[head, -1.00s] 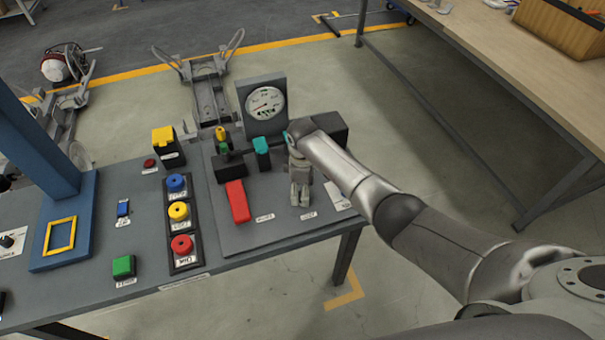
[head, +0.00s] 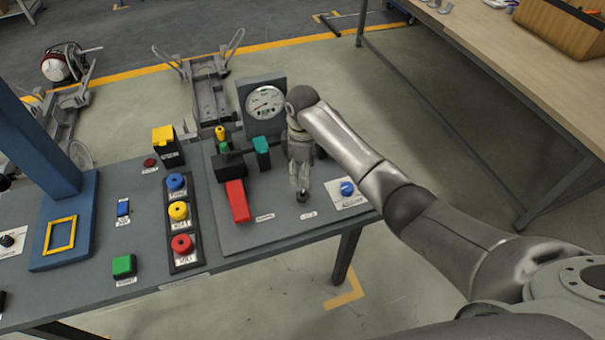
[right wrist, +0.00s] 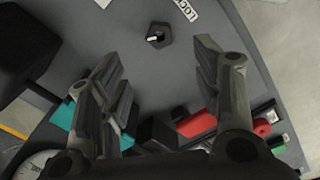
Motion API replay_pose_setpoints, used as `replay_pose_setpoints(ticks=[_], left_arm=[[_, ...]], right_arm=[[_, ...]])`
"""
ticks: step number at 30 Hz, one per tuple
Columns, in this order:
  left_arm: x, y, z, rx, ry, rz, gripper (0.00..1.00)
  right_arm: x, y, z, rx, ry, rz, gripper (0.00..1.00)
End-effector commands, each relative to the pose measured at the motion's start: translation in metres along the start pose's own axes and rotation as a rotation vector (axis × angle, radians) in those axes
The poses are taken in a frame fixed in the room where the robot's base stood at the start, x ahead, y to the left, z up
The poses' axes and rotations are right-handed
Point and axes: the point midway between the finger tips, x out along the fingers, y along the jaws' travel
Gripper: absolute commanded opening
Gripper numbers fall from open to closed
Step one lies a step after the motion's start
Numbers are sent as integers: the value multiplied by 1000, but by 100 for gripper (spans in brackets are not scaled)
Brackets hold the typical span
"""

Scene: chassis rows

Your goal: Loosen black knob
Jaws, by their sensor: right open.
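The black knob (head: 302,197) sits on the grey panel plate (head: 268,226) near its front edge. In the right wrist view the knob (right wrist: 157,36) shows from above with a small white mark, beyond the two fingertips and roughly between their lines. My right gripper (head: 300,186) points down above the knob and appears apart from it. In the right wrist view its two fingers (right wrist: 160,62) are spread with nothing between them. My left gripper is out of view.
On the panel, a red handle (head: 238,201) and a teal block (head: 262,147) are left of my gripper. A blue knob (head: 347,188) is to its right. A dial gauge (head: 265,103) stands behind. Red, yellow and blue buttons (head: 179,211) lie farther left.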

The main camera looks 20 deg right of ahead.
Motion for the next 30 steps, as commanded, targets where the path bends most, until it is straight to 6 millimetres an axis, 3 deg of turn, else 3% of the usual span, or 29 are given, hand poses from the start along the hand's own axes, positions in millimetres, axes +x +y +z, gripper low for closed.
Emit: replay_pose_setpoints(ticks=[5, 17, 30], left_arm=[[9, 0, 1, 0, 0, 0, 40], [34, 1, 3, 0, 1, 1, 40], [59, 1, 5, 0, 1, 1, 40]], right_arm=[[-1, 4, -4, 172, 10, 16, 59], [-5, 7, -13, 891, 43, 26, 59], [6, 1, -4, 1680, 22, 5, 59]])
